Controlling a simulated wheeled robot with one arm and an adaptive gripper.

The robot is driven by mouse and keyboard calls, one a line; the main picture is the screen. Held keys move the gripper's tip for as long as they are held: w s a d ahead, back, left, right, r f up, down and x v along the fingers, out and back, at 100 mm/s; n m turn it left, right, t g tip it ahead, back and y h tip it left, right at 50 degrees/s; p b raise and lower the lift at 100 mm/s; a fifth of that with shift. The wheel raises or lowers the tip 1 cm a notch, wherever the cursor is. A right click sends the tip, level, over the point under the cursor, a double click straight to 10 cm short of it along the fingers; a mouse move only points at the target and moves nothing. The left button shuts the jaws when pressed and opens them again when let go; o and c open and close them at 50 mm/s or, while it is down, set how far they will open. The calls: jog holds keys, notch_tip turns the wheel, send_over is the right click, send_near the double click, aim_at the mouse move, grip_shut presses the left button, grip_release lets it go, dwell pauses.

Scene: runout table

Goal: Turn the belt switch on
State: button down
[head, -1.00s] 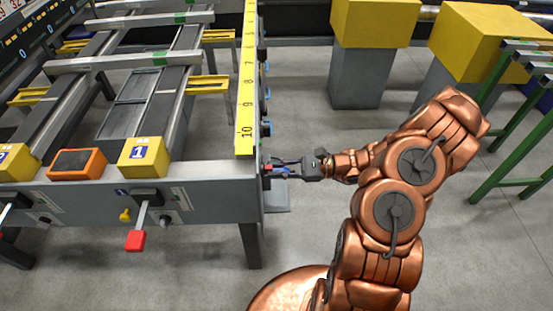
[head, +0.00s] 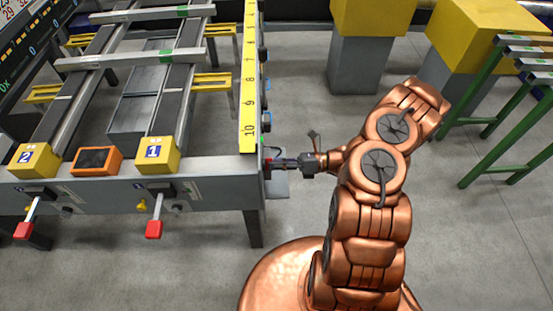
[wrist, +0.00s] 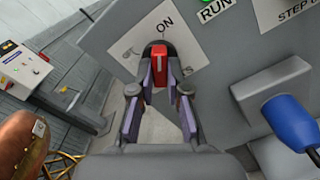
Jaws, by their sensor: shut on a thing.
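A red switch handle (wrist: 159,66) sits on a white label plate (wrist: 185,32) fixed to a grey panel. The word ON is printed just above the handle in the wrist view. My gripper (wrist: 160,74) is shut on the red handle, with one finger on each side of it. The handle's lower part is hidden between the fingers, so I cannot tell its exact setting. In the head view my gripper (head: 273,163) reaches left to the right end face of the grey table frame, and the switch there is too small to read.
A blue plug (wrist: 291,121) in a grey housing stands out right of my gripper in the wrist view. Levers with red ends (head: 154,229) hang from the table's front. Green-legged stands (head: 490,125) are at the right. The floor between is clear.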

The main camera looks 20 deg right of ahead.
jog(key=shift+r+m+p, duration=0.1)
jog(key=shift+m+p, duration=0.4)
jog(key=shift+m, duration=0.4)
jog(key=c, duration=1.1)
grip_release()
jog(key=shift+c, duration=0.2)
jog(key=shift+d, duration=0.1)
jog(key=v, duration=1.1)
jog(key=shift+d, duration=0.35)
jog(key=shift+s, duration=0.1)
